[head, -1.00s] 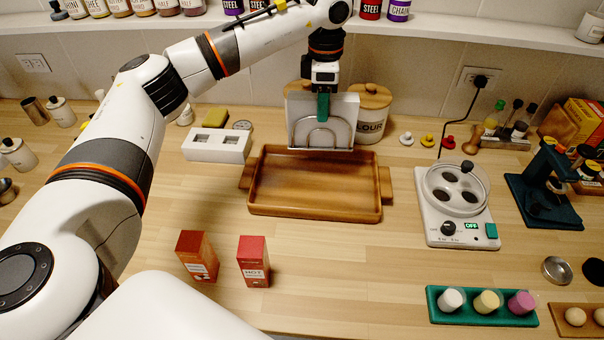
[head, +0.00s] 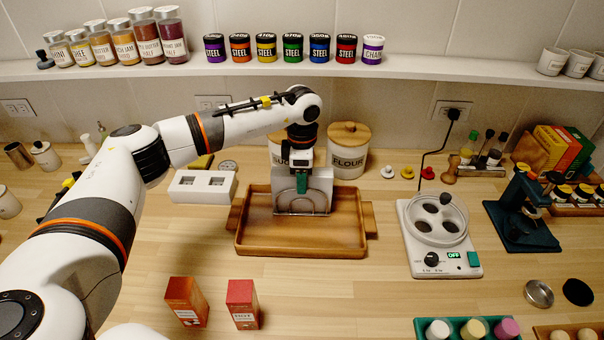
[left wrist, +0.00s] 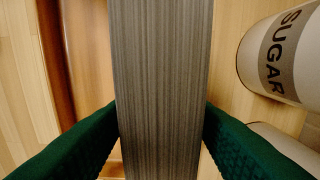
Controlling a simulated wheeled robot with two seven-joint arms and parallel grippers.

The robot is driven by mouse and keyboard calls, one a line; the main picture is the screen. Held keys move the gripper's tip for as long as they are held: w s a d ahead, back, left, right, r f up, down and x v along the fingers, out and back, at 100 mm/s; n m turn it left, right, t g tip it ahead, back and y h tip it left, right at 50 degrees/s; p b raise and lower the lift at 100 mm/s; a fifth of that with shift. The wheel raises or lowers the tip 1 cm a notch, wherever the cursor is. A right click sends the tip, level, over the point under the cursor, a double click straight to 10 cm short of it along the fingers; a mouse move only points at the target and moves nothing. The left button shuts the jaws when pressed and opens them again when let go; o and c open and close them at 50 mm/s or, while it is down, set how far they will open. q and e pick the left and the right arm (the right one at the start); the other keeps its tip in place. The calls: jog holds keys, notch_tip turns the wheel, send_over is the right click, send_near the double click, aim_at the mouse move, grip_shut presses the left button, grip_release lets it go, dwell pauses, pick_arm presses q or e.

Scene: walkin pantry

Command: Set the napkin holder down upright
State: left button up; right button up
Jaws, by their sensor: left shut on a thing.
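The napkin holder (head: 279,205) is a wire frame around a thick stack of white napkins (head: 319,185). It is upright at the back part of the wooden tray (head: 300,249); whether its base touches the tray floor I cannot tell. My left gripper (head: 302,184) comes from above with green fingers closed on the napkin stack. In the left wrist view the grey-looking stack edge (left wrist: 158,90) runs between the two green fingers (left wrist: 160,125), which press it from both sides. My right gripper is not in view.
Flour (head: 348,152) and sugar (left wrist: 280,55) canisters stand behind the tray. Two red boxes (head: 243,304) stand in front. The tray's front half is empty.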

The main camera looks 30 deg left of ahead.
pick_arm(q)
jog(key=shift+f, duration=0.1)
jog(key=o, duration=1.4)
notch_tip(320, 180, up, 11)
jog(key=b, duration=0.3)
jog(key=shift+r, duration=0.65)
